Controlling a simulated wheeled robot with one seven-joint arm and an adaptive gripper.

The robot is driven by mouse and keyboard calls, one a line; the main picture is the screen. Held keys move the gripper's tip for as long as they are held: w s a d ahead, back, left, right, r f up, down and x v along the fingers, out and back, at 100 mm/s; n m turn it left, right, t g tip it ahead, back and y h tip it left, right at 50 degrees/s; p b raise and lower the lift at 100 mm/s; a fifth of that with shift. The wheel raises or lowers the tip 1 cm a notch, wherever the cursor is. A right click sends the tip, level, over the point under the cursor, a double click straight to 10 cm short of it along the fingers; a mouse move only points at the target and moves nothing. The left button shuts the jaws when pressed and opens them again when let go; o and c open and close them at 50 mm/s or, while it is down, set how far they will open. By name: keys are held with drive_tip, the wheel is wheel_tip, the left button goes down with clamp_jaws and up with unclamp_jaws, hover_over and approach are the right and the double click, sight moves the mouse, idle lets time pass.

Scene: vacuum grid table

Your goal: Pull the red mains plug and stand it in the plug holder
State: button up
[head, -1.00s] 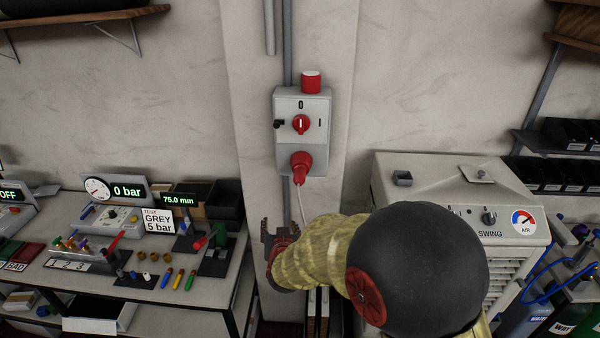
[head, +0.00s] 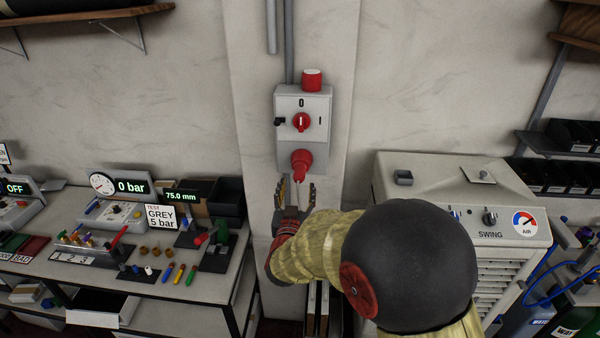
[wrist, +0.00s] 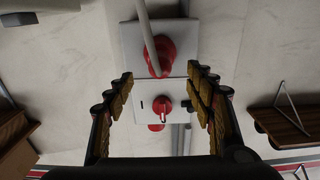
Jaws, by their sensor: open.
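The red mains plug (head: 302,165) sits in the lower part of the grey wall switch box (head: 316,105), its pale cable hanging down. In the wrist view the plug (wrist: 163,58) and cable show beyond the fingers, towards the top of the picture. My gripper (head: 295,187) is open and empty, fingers pointing up, just below the plug in the head view. In the wrist view my gripper (wrist: 160,78) has its fingers wide apart; contact with the plug is not seen.
The box has a red rotary knob (head: 301,122) with its mark upright towards 0, and a red lamp (head: 312,79) on top. The pale cabinet (head: 450,180) stands at right. A bench (head: 150,291) with gauges and small parts is at left.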

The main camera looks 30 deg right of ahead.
sight(298, 182)
drive_tip(key=b+x, duration=0.1)
drive_tip(key=x, duration=0.5)
drive_tip(key=shift+w+d+f, duration=0.15)
drive_tip(key=shift+f, duration=0.05)
drive_tip(key=shift+b+x, duration=0.35)
drive_tip(key=shift+x, duration=0.75)
drive_tip(key=shift+r, duration=0.2)
drive_tip(key=shift+b, duration=0.55)
drive_tip(key=shift+c, duration=0.8)
clamp_jaws()
drive_tip(key=shift+v, duration=3.05)
drive_tip(key=shift+f+b, duration=0.1)
drive_tip(key=shift+b, duration=0.2)
